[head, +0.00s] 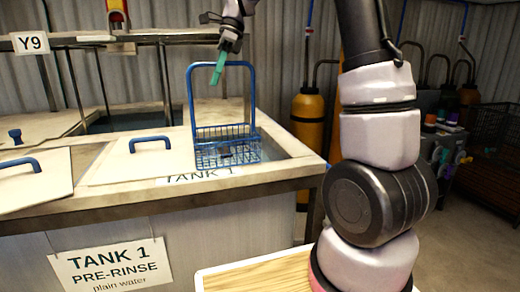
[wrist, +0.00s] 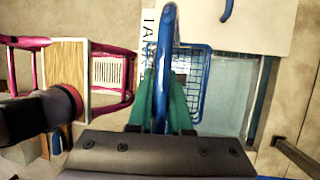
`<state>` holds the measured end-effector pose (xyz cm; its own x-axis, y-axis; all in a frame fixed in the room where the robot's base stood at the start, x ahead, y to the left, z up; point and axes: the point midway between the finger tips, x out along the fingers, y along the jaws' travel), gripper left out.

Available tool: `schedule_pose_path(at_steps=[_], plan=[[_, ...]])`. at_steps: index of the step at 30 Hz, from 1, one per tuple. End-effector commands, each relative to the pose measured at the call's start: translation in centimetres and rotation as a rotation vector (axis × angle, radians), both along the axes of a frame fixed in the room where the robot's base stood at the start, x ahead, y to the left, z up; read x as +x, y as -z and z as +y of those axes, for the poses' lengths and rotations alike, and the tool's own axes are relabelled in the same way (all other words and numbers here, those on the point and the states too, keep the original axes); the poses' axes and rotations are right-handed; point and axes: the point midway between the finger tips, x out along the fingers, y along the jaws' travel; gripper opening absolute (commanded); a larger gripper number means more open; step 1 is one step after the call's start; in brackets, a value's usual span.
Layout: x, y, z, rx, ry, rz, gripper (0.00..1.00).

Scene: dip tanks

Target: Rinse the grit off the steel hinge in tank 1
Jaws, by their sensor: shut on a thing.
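My gripper (head: 218,68) has teal fingers and is shut on the top of the tall blue handle of a wire basket (head: 226,146). The wrist view shows the handle (wrist: 166,50) between the fingers (wrist: 162,105), with the basket mesh (wrist: 192,80) below. The basket hangs upright at the opening of tank 1 (head: 190,222). Water (head: 279,145) shows to its right. I cannot tell how far the basket is in the water. A small dark shape shows through the mesh, possibly the steel hinge; its grit cannot be made out.
A pale lid (head: 115,172) with a blue handle lies left of the basket. Another lid (head: 30,190) is farther left. A sign (head: 110,265) reads tank 1, pre-rinse, plain water. A wooden top (head: 262,275) is in front. A yellow cylinder (head: 308,125) stands behind on the right.

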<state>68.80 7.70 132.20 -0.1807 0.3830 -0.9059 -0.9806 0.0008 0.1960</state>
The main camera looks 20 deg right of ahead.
Motion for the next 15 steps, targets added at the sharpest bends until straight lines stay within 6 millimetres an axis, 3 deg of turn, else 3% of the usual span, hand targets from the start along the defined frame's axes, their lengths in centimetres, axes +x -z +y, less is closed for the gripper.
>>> schedule_pose_path(at_steps=[15], plan=[[0.63, -0.24, -0.58, 0.002, 0.001, -0.001, 0.0]])
